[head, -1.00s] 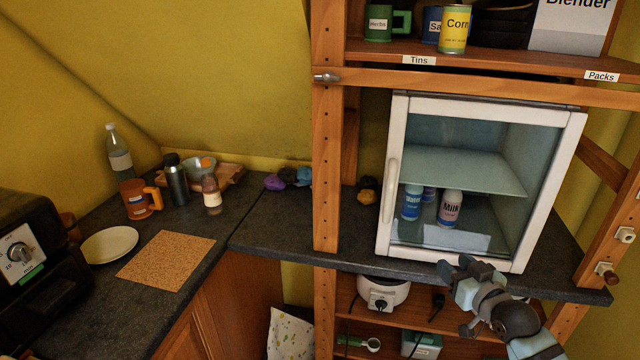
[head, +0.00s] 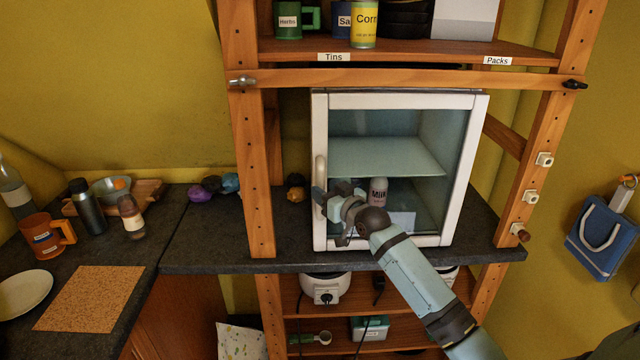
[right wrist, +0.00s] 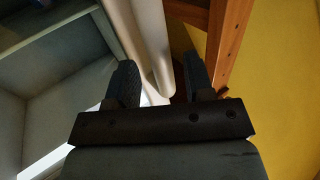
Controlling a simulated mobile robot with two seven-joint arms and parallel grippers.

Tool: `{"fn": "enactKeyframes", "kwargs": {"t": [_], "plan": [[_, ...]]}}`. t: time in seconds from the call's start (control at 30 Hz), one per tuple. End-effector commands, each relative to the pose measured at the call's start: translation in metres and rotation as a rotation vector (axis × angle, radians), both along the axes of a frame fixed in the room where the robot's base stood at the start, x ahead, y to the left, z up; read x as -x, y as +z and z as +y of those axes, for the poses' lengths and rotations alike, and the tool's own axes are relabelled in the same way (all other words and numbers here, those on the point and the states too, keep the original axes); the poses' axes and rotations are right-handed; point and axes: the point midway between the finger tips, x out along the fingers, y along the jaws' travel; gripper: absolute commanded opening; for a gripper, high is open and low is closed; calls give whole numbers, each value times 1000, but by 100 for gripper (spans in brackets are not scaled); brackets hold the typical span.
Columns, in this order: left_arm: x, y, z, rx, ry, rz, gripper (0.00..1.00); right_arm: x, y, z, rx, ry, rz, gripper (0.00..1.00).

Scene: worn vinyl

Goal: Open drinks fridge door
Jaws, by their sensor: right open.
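The drinks fridge (head: 465,150) is a white-framed cabinet with a glass front, standing on the dark counter. Its door is shut. A pale vertical handle (head: 320,170) runs along the left side of the door, and a pale bar that looks like it shows in the right wrist view (right wrist: 152,60). My right gripper (head: 322,200) is open at the lower part of the handle. In the right wrist view its two fingers (right wrist: 160,72) lie on either side of the bar; contact cannot be told. My left gripper is not in view.
A milk bottle (head: 378,191) stands inside the fridge behind the glass. A wooden shelf post (head: 250,170) rises left of the fridge. Tins, including a yellow corn tin (head: 364,25), stand on the shelf above.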

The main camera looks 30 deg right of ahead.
Motion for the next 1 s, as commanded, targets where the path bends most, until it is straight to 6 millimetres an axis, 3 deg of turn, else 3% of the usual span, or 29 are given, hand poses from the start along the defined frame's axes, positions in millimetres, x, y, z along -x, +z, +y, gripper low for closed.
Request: {"fn": "enactKeyframes", "kwargs": {"t": [0.2,0.53,0.57,0.77,1.0], "plan": [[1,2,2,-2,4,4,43,-23,0,1,-2,0,1,48],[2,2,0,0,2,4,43,-27,0,1,-1,0,0,48],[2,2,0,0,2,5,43,-27,0,1,-1,0,0,46],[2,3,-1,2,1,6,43,-27,0,1,-1,0,0,0],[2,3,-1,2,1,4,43,-26,-1,2,0,5,1,0]]}}
